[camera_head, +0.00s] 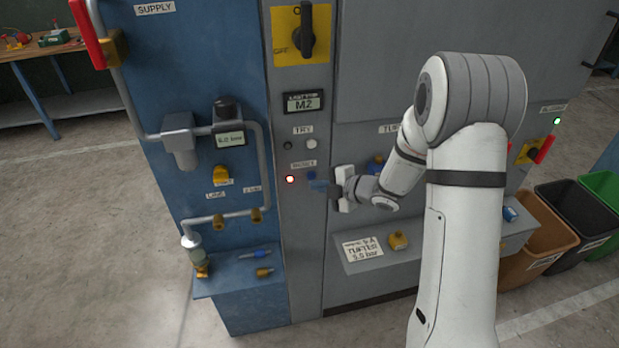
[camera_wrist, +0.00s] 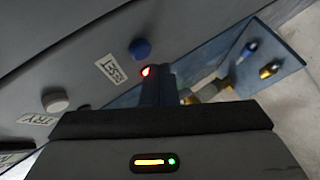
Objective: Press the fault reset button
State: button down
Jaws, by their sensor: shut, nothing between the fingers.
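The blue round button (camera_head: 311,176) sits on the grey panel below the RESET label (camera_head: 303,163). It also shows clear of the fingers in the wrist view (camera_wrist: 140,48), beside the RESET label (camera_wrist: 111,70). A red lamp (camera_head: 290,180) glows left of the button; in the wrist view it shows (camera_wrist: 148,71) at the edge of my fingertips. My gripper (camera_head: 315,186) is shut and empty, its fingertips close to the panel just below the blue button in the head view. In the wrist view my gripper (camera_wrist: 158,72) points at the panel; I cannot tell if it touches.
A white button (camera_head: 311,144) sits above, under the TRY label; it shows in the wrist view (camera_wrist: 55,100). A yellow-backed rotary switch (camera_head: 301,35) and an M2 display (camera_head: 303,103) are higher. Blue pipework board stands left, a shelf (camera_head: 365,262) below right.

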jog(key=shift+w, duration=0.15)
dwell(0.7)
jog(key=shift+w+a, duration=0.1)
jog(key=shift+w, duration=0.2)
jog(key=shift+w+a, duration=0.15)
jog(key=shift+w, duration=0.3)
dwell(0.7)
jog(key=shift+s+b, duration=0.1)
jog(key=shift+b, duration=0.2)
jog(key=shift+s+d+b, duration=0.3)
jog(key=shift+s, duration=0.45)
jog(key=shift+s+d+b, duration=0.2)
jog(key=shift+s+b, duration=0.05)
jog(key=shift+s, duration=0.55)
jog(key=shift+s+d+b, duration=0.25)
jog(key=shift+s+b, duration=0.05)
jog(key=shift+s, duration=0.5)
jog(key=shift+s+d+b, duration=0.2)
jog(key=shift+s+b, duration=0.05)
jog(key=shift+s, duration=0.55)
